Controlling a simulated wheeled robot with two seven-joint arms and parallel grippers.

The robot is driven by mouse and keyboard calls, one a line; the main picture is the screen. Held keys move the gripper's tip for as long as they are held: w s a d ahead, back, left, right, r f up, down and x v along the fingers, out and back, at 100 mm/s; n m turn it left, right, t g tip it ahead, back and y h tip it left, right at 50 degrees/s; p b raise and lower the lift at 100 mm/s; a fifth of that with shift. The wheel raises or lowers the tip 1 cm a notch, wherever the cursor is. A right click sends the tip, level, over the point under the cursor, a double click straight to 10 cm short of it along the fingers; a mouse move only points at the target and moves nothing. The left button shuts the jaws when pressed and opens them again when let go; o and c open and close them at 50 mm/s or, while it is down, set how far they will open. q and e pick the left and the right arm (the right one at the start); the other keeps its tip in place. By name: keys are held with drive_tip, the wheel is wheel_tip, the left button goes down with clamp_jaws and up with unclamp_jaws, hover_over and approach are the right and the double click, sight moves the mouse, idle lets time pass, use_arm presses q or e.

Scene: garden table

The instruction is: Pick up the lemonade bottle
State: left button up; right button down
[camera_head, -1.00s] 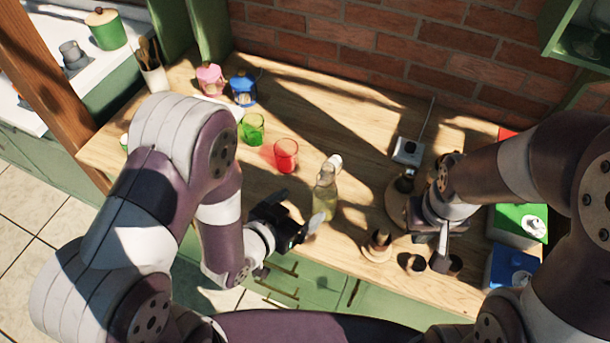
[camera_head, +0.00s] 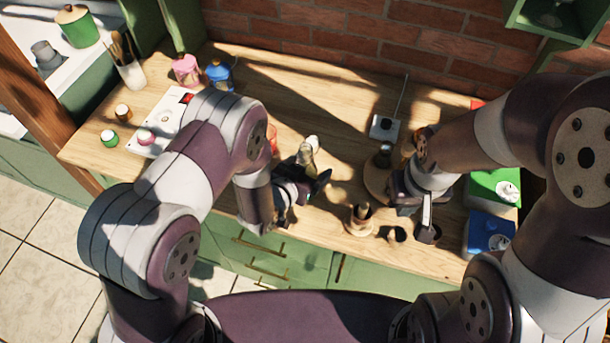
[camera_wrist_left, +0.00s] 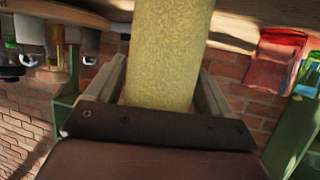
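The lemonade bottle (camera_head: 306,158), clear with pale yellow contents and a white top, stands upright on the wooden table in the head view. My left gripper (camera_head: 306,184) is at its near side, partly hiding its lower body. In the left wrist view the yellow bottle body (camera_wrist_left: 168,50) lies between the two fingers of my left gripper (camera_wrist_left: 160,82). The fingers look widely spread, one along each side; any contact is unclear. My right gripper (camera_head: 424,204) is low over the table's right part, and its finger opening is not clear.
A red glass (camera_wrist_left: 275,58) stands near the bottle, mostly hidden by my left arm in the head view. Small wooden cups (camera_head: 359,219) stand right of the bottle. Green (camera_head: 482,186) and blue (camera_head: 488,232) boxes stand far right. A brick wall (camera_head: 330,40) closes the back.

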sight(310, 158)
use_arm(q)
drive_tip(key=shift+s+r, duration=0.1)
drive_tip(key=shift+s, duration=0.05)
drive_tip(key=c, duration=1)
drive_tip(key=shift+d, duration=0.1)
drive_tip(key=shift+c, duration=1)
drive_tip(key=shift+r, duration=2.1)
drive_tip(key=s+d+r+b, duration=0.2)
drive_tip(key=d+r, duration=0.4)
drive_tip(key=d, duration=0.5)
drive_tip(key=shift+s+r, duration=0.4)
drive_tip(key=shift+s, duration=0.3)
